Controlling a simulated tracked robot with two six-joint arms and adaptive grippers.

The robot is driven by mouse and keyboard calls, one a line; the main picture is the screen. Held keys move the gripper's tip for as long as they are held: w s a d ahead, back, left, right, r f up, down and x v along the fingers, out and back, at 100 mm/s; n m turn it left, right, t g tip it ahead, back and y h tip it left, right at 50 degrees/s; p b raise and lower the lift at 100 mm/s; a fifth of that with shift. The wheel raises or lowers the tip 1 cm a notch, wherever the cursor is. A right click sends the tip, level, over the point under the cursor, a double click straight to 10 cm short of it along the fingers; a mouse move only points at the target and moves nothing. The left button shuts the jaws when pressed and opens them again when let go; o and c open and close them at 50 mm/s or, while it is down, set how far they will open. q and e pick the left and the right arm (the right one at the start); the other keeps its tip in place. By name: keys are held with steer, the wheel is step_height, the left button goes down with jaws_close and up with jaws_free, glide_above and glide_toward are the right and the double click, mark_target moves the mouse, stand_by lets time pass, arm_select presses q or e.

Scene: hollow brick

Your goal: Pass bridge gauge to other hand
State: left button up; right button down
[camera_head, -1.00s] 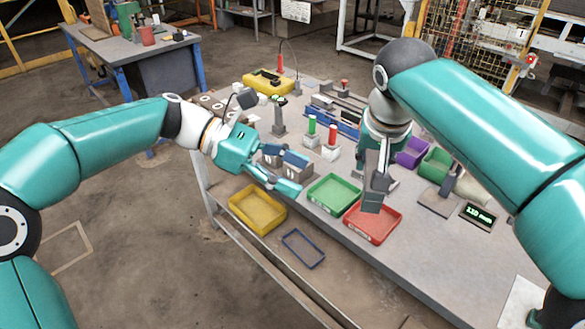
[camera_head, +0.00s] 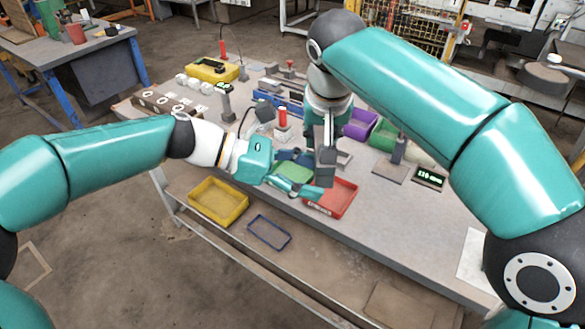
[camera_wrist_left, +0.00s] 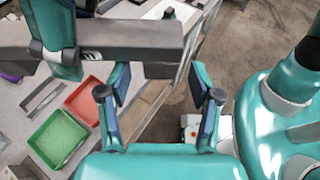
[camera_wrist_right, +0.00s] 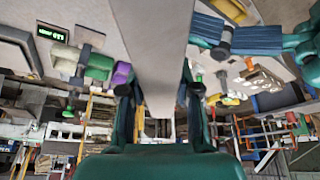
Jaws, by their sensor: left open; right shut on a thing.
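The bridge gauge (camera_wrist_left: 140,42), a dark grey bar with a short leg at its end, is held by my right gripper. My right gripper (camera_wrist_right: 157,88) is shut on it; the gauge (camera_wrist_right: 150,45) reaches away between the fingers in the right wrist view. In the head view the gauge (camera_head: 325,172) hangs under the right wrist. My left gripper (camera_head: 318,174) is open beside its lower end. In the left wrist view the gauge's end leg shows between the tips of my left gripper (camera_wrist_left: 160,85). I cannot tell whether they touch.
Below are a red tray (camera_head: 342,192), a partly hidden green tray (camera_head: 294,172) and a yellow bin (camera_head: 218,203). A blue frame outline (camera_head: 269,233) lies at the front. A display (camera_head: 429,178) stands at right. The table's right front is mostly clear.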

arm_select(q)
steer(key=shift+d, duration=0.1)
jaws_close()
arm_select(e)
steer(key=c, duration=0.7)
jaws_free()
steer(key=shift+c, duration=0.2)
steer(key=shift+r, duration=0.1)
